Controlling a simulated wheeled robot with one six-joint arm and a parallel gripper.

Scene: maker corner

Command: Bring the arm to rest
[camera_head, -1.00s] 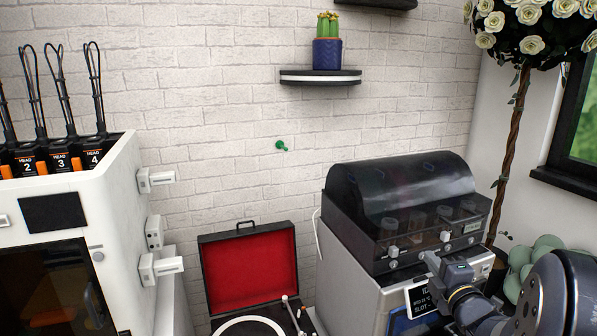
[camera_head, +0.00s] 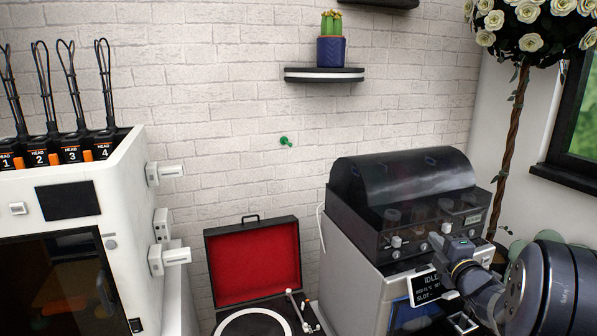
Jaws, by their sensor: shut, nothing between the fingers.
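My arm reaches in from the lower right, with a large dark round joint of mine nearest the camera. My gripper (camera_head: 446,247), small and grey, is at the arm's far end, in front of the grey machine (camera_head: 352,262) with the dark domed cover. It appears shut and holds nothing. Its fingertips are hard to make out against the machine. I cannot tell whether it touches the machine's front.
A white cabinet (camera_head: 130,215) with several tool heads on top stands at left. An open record player (camera_head: 252,262) with red lining sits between. A cactus shelf (camera_head: 325,75) and a green wall knob (camera_head: 286,141) are above. A flowering tree (camera_head: 511,150) stands at right.

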